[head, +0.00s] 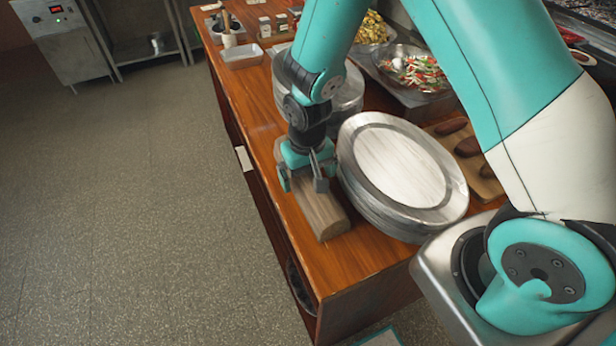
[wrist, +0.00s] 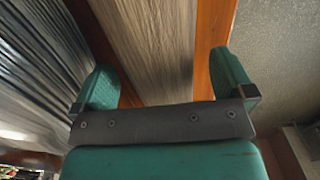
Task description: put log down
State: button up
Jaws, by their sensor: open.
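The log (head: 323,212) is a brown wooden block lying on the wooden counter (head: 358,258), near its left edge. It lies beside a stack of metal plates. My gripper (head: 305,186) is over the log, with its fingers on either side of it. In the wrist view the log (wrist: 150,45) runs between the two teal fingertips of my gripper (wrist: 165,85). The fingers stand apart, with counter showing between the log and the right finger.
The stack of plates (head: 400,172) stands close on the log's right, with another stack (head: 345,92) behind my arm. A bowl of vegetables (head: 418,72) and a board with brown pieces (head: 484,180) are farther right. The floor (head: 130,210) at left is clear.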

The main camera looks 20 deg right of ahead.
jog(key=shift+f, duration=1.3)
jog(key=shift+r, duration=0.1)
jog(key=c, duration=1.5)
